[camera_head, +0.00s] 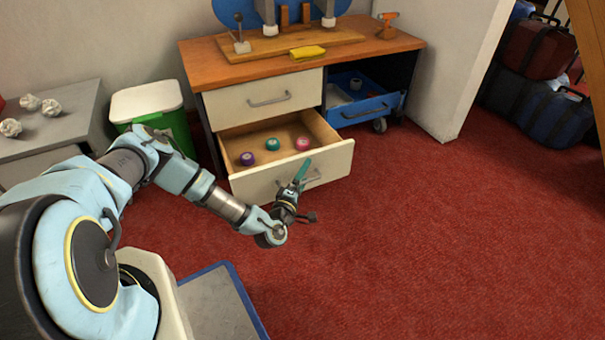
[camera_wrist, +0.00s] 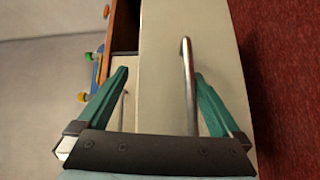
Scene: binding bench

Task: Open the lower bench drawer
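The lower bench drawer (camera_head: 335,164) has a cream front and stands pulled out, with its inside showing. Several small round items lie in it, among them a purple one (camera_head: 247,158), a teal one (camera_head: 272,143) and a pink one (camera_head: 302,142). My gripper (camera_head: 301,172) is at the drawer front, by its handle (camera_head: 314,177). In the wrist view, my gripper (camera_wrist: 160,84) has its teal fingers wide apart. The metal handle (camera_wrist: 188,70) shows between them, nearer the right finger. Whether a finger touches it I cannot tell.
The upper drawer (camera_head: 262,98) is shut below the wooden bench top (camera_head: 220,66). A blue wheeled drawer unit (camera_head: 368,108) stands to the right. A green bin (camera_head: 180,130) stands to the left. Red carpet (camera_head: 430,230) is clear in front and to the right.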

